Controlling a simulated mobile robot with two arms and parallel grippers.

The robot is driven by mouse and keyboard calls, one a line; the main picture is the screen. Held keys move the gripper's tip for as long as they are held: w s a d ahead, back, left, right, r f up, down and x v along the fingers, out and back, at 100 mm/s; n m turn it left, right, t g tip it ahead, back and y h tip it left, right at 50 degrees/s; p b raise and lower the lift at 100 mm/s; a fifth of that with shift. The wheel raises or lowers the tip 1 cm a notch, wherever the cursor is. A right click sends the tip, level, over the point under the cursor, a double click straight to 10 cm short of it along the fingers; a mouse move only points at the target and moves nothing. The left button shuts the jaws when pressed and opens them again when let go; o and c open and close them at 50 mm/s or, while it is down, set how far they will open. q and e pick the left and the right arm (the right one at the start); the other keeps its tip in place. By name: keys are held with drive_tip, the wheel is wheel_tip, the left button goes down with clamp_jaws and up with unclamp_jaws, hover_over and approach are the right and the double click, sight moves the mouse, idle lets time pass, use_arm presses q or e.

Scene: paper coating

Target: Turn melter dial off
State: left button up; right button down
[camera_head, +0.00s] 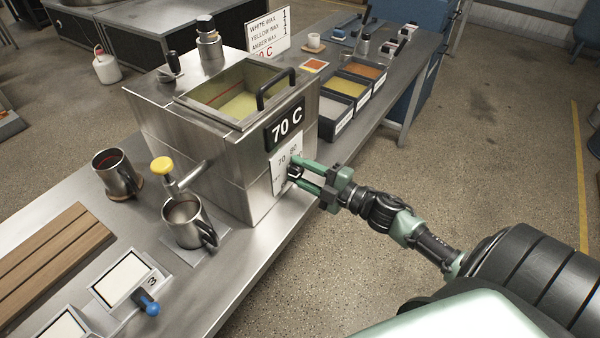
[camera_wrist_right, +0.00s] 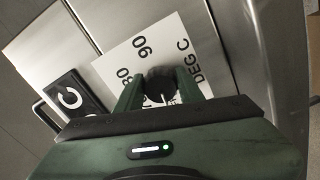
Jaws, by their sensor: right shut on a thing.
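The melter (camera_head: 230,130) is a steel box on the bench, with an open top showing pale yellow wax (camera_head: 240,100). A black sign (camera_head: 286,122) on its front reads 70 C. Below it is a white dial plate (camera_head: 283,160) with numbers, also in the right wrist view (camera_wrist_right: 150,55). The black dial (camera_wrist_right: 161,84) sits on that plate, between the green fingers of my right gripper (camera_head: 296,170). The right gripper is shut on the dial; the fingers partly hide it and some of the markings. My left gripper is not in view.
A yellow-handled tap (camera_head: 163,166) juts from the melter above a steel mug (camera_head: 188,222). Another mug (camera_head: 117,174) stands to its left. Black wax bins (camera_head: 345,92) line the bench behind the melter. The floor right of the bench is clear.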

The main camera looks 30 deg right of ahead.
drive_tip(key=shift+f+n, duration=0.1)
drive_tip(key=shift+n, duration=0.5)
drive_tip(key=c, duration=0.9)
unclamp_jaws()
drive_tip(key=b+v, duration=0.2)
drive_tip(key=v, duration=0.6)
